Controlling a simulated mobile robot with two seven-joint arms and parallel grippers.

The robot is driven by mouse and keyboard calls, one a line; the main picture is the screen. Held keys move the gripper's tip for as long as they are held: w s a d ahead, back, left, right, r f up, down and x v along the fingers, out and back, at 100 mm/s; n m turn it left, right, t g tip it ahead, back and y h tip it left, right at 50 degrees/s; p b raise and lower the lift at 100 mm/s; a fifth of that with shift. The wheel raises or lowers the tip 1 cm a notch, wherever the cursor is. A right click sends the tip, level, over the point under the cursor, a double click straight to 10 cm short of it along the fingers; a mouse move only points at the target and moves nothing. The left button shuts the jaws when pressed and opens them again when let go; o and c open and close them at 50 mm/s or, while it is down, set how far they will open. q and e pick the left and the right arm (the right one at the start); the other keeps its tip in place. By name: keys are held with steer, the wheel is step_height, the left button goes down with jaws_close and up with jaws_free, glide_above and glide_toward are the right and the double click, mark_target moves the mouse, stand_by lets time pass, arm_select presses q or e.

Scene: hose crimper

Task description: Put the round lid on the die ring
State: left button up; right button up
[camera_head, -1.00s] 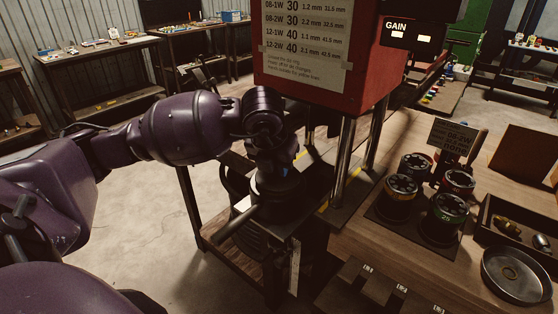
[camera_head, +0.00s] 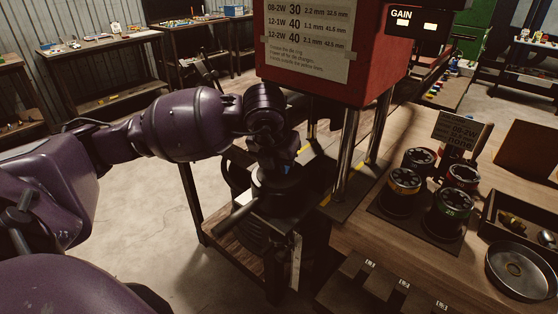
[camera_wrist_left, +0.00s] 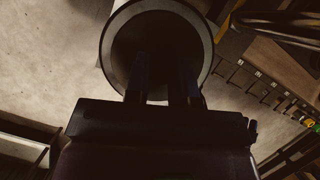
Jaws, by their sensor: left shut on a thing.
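My left gripper (camera_head: 283,170) reaches in from the left and points down over the crimper. It is shut on a dark round piece (camera_head: 282,183), which looks like the round lid. In the left wrist view, my two fingers (camera_wrist_left: 165,80) stand over a broad dark disc with a pale rim (camera_wrist_left: 203,35), near its middle. A black round body (camera_head: 258,208), perhaps the die ring, is just below the gripper. My gripper and the dark piece partly hide it, so I cannot tell whether the two touch. My right gripper is not in view.
The red crimper housing (camera_head: 385,75) stands above and behind, on steel posts (camera_head: 345,155). Several dies (camera_head: 403,190) stand on a dark mat at right, beside a parts tray (camera_head: 490,215) and a round metal dish (camera_head: 522,268). Open floor (camera_head: 130,210) is at left.

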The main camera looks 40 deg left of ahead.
arm_select(q)
steer(key=o, duration=0.8)
steer(key=shift+c, duration=0.2)
steer(key=shift+o, duration=0.8)
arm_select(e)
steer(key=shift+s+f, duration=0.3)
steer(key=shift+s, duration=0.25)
